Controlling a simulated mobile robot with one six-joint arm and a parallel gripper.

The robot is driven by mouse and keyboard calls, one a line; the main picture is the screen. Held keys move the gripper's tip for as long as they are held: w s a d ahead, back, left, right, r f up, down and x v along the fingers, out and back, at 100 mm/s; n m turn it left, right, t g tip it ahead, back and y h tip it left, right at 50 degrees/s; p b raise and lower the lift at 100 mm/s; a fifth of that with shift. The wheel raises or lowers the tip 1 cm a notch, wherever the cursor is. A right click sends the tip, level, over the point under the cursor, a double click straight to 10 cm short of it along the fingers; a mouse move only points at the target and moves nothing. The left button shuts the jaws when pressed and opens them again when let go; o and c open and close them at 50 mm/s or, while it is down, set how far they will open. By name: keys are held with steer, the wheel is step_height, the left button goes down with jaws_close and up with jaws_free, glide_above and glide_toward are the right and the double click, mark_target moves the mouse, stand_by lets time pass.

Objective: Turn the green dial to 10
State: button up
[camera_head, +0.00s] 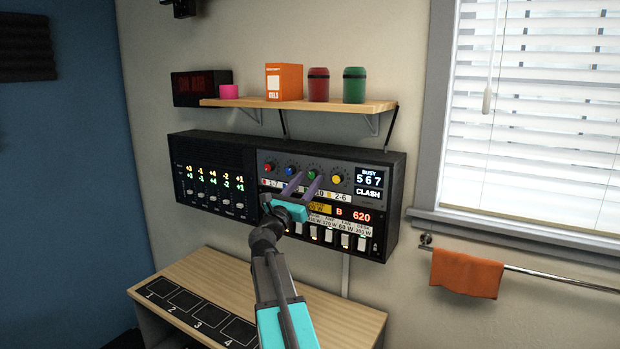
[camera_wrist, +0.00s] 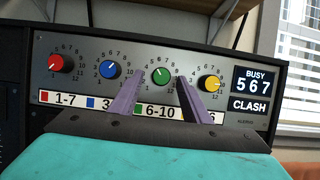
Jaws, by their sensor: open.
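The green dial (camera_wrist: 160,76) sits third in a row of four-coloured knobs on the grey panel, and it also shows in the head view (camera_head: 313,175). Its white pointer tilts to the upper left. A label with a green mark reading 6-10 (camera_wrist: 160,111) lies below it. My gripper (camera_wrist: 157,78) is open, its two purple fingers spread to the left and right of the dial; I cannot tell if they touch it. In the head view my gripper (camera_head: 307,182) is in front of the panel. The display (camera_wrist: 256,91) reads BUSY 5 6 7 and CLASH.
Red (camera_wrist: 57,63), blue (camera_wrist: 109,70) and yellow (camera_wrist: 210,83) dials share the row. Below are switches (camera_head: 328,236); sliders (camera_head: 212,197) are left. A shelf (camera_head: 250,103) with cans and a box is above. A desk (camera_head: 220,275) stands below.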

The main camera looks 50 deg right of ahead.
steer(key=shift+w+d+r, duration=0.1)
steer(key=shift+d+r, duration=0.05)
steer(key=shift+d, duration=0.25)
